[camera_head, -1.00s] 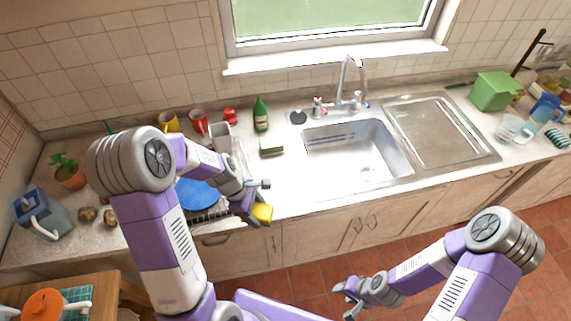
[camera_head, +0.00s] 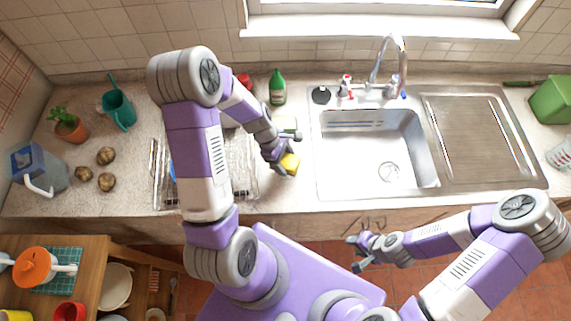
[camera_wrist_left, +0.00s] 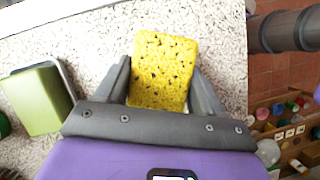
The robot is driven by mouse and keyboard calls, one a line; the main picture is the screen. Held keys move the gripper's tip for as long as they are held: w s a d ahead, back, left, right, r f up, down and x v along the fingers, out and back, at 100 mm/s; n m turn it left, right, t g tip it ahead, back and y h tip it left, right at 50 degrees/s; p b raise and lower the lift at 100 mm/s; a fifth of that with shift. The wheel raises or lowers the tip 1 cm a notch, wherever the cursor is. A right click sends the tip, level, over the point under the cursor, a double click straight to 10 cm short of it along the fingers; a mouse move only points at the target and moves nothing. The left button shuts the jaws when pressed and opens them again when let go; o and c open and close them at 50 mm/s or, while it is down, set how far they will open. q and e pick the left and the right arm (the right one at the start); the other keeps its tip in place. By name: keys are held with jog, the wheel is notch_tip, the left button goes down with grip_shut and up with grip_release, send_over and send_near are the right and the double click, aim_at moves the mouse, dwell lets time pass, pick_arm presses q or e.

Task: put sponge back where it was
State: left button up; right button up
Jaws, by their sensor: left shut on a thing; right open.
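A yellow sponge (camera_head: 290,164) is held in my left gripper (camera_head: 284,156). It also shows in the left wrist view (camera_wrist_left: 163,70), between the two grey fingers (camera_wrist_left: 160,95), over the speckled counter. Whether it touches the counter, I cannot tell. In the head view it is just left of the sink (camera_head: 318,175), in front of a small green block (camera_head: 285,122). In the wrist view this green block (camera_wrist_left: 35,98) lies to the left with a grey metal frame at its edge. My right gripper (camera_head: 360,252) is open and empty, in front of the lower cabinets.
A wire dish rack (camera_head: 160,180) stands left of the sponge, partly behind my left arm. The tap (camera_head: 398,65) rises behind the sink.

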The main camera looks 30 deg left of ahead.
aim_at(285, 166)
pick_arm(q)
notch_tip(285, 166, down, 3)
jog(key=shift+s+f, duration=0.1)
jog(key=shift+f, duration=0.25)
jog(key=shift+f+b, duration=0.15)
jog(key=shift+b, duration=0.2)
jog(key=o, duration=1)
